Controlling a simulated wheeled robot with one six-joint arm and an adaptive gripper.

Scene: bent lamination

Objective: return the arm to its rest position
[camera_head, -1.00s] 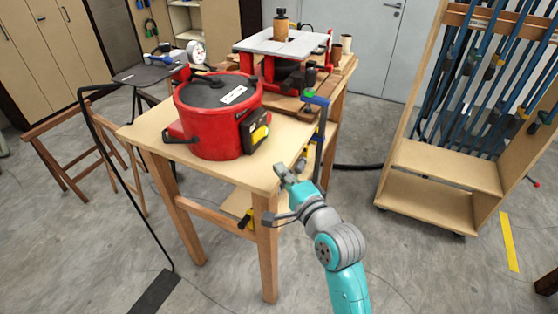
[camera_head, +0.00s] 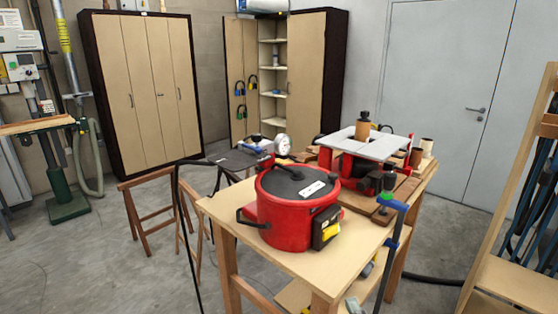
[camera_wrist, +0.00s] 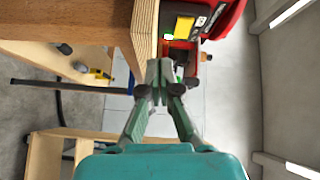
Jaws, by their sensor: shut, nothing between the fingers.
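My gripper (camera_wrist: 160,78) shows in the wrist view with its two fingers closed together and nothing between them. Its tips are just off the edge of the wooden workbench (camera_wrist: 85,25), close to it; I cannot tell whether they touch. The rest of my arm is out of that view.
A red pot (camera_head: 285,220) with a dark lid stands on the workbench, with a red machine (camera_head: 362,145) with a grey top behind it. A blue-ended clamp (camera_head: 392,203) is at the bench's right edge. A clamp rack (camera_head: 510,285) stands at right; floor shows between.

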